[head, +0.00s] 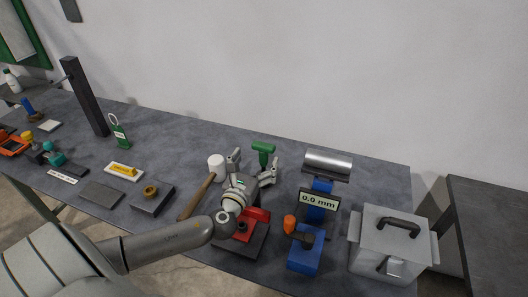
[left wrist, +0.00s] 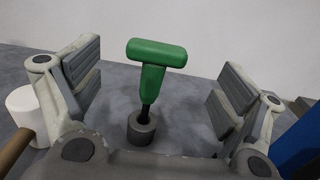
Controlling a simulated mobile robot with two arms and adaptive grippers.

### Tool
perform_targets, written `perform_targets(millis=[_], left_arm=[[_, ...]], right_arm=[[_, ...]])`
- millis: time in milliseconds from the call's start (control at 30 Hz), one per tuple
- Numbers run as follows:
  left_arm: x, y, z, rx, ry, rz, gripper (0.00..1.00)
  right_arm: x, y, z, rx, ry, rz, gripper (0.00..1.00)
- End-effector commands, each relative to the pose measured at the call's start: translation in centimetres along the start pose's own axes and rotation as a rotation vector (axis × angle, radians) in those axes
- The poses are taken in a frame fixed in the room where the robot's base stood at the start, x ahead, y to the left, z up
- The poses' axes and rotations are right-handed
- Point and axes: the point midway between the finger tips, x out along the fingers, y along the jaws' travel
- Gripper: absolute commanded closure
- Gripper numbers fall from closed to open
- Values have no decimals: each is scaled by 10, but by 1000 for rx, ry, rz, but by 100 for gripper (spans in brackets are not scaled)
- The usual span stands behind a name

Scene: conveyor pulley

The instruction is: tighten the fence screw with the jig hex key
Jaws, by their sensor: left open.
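A green T-handled hex key (head: 263,148) stands upright behind my left gripper in the head view. In the left wrist view the green hex key (left wrist: 154,70) has its dark shank down in a round grey holder (left wrist: 141,128), leaning slightly. My left gripper (head: 253,168) is open, one finger to each side of the handle in the left wrist view, with visible gaps and no contact. I cannot make out the fence screw. A red part on a dark base (head: 240,240) is partly hidden under my left wrist. My right gripper is not in view.
A wooden-handled mallet with a white head (head: 216,162) lies close left of the gripper. To the right stand a blue gauge stand reading 0.0 mm (head: 319,200), an orange-knobbed blue block (head: 305,252) and a grey lidded box (head: 388,245). A tall dark post (head: 84,95) stands left.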

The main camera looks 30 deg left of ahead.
Motion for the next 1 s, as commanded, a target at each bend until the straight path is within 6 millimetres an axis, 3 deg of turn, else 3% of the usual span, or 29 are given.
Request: perform_targets(millis=[167,333,633,1000], left_arm=[[16,0,0,-1,0,0,8],[26,1,1,-2,0,2,8],[62,2,0,-3,-1,2,8],[69,2,-2,-2,1,0,8]], right_arm=[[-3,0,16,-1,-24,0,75],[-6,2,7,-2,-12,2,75],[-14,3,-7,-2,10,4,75],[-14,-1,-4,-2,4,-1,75]])
